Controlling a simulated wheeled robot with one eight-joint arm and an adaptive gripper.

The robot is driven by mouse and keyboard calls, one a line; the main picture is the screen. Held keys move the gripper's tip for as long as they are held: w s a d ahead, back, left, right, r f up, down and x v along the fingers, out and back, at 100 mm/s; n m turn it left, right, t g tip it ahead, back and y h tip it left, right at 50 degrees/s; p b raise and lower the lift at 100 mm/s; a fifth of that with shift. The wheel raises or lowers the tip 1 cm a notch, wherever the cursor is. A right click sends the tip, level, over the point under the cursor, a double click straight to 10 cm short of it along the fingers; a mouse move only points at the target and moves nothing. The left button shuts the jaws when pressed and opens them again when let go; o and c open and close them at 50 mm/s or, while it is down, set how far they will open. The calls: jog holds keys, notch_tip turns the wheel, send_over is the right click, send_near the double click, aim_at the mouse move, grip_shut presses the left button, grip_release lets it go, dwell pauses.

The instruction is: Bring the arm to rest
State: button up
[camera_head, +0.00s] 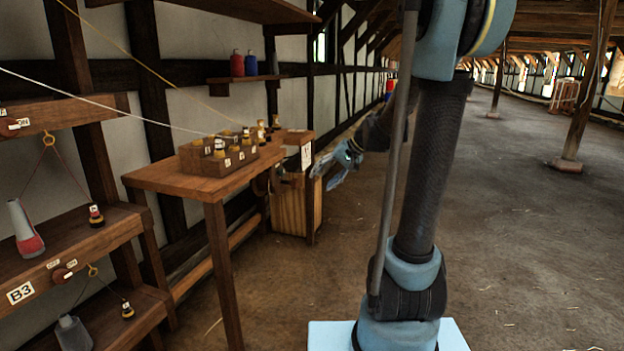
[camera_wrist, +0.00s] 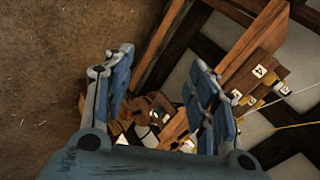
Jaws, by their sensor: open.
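My gripper (camera_head: 330,175) is past the right end of the wooden table, off in the air in front of a wooden bin. In the wrist view its two blue fingers (camera_wrist: 160,100) stand wide apart with nothing gripped between them. My arm runs from the right foreground up and back to the gripper. The lower part of the gripper's surroundings is partly covered by my own wrist.
The wooden table (camera_head: 165,180) carries a block rack (camera_head: 215,160) with several labelled bobbins. The wooden bin (camera_head: 292,205) stands behind my gripper. Shelves (camera_head: 75,240) with cones stand at left. Strings cross above the table. The floor (camera_head: 520,230) at right is clear up to a post (camera_head: 585,100).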

jog(key=s+d+f+h, duration=0.2)
jog(key=s+d+f, duration=0.2)
jog(key=s, duration=0.6)
jog(key=s+d+f+h, duration=0.3)
jog(key=s+d, duration=0.2)
jog(key=s, duration=0.5)
jog(key=s+d+f+n+g+h, duration=0.1)
jog(key=s+d+f, duration=0.3)
jog(key=s, duration=0.6)
jog(key=shift+d+f+h, duration=0.35)
jog(key=shift+d+h, duration=0.45)
jog(key=shift+h, duration=0.1)
